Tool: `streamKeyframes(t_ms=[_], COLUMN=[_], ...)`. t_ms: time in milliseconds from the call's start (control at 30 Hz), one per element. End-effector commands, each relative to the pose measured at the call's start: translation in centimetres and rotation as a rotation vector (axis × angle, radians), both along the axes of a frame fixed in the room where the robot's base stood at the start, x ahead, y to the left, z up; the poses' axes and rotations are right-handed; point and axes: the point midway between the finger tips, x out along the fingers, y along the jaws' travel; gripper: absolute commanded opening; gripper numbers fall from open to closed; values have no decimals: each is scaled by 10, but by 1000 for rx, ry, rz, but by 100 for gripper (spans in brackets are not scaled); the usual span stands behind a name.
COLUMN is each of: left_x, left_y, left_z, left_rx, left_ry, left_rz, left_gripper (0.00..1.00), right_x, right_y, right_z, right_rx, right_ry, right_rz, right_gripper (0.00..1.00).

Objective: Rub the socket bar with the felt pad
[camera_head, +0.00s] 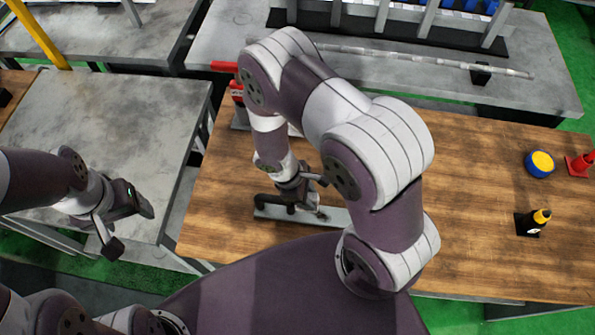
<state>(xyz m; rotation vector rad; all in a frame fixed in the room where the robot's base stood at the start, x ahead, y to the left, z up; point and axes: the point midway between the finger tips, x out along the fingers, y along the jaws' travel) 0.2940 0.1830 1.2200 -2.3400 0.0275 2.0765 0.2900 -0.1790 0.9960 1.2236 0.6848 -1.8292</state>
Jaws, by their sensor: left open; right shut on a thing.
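My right gripper (316,198) is over the wooden table, low above a flat grey plate (338,217). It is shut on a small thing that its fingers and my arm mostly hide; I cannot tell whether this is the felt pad. A dark bar-shaped part (270,202), possibly the socket bar, is at the left end of the plate, just left of that gripper. I cannot tell whether the held thing touches it. My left gripper (129,228) is open and empty, left of the wooden table, above the front of the grey side table.
The wooden table (470,190) is largely clear on the right. A long metal rod (430,60) lies on the back bench. Red-handled items (225,66) are at back left.

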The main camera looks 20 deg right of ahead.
Motion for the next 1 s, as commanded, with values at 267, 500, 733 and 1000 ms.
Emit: streamKeyframes(t_ms=[267, 500, 733, 1000], left_x=[0, 0, 0, 0], left_y=[0, 0, 0, 0], left_z=[-9, -36, -53, -51], left_rx=[0, 0, 0, 0], left_ry=[0, 0, 0, 0], left_rz=[0, 0, 0, 0], left_gripper=[72, 72, 72, 72], right_x=[0, 0, 0, 0], right_y=[0, 0, 0, 0], right_z=[-10, -41, -61, -60], right_rx=[0, 0, 0, 0], right_ry=[0, 0, 0, 0], right_rz=[0, 0, 0, 0], right_gripper=[10, 10, 10, 10])
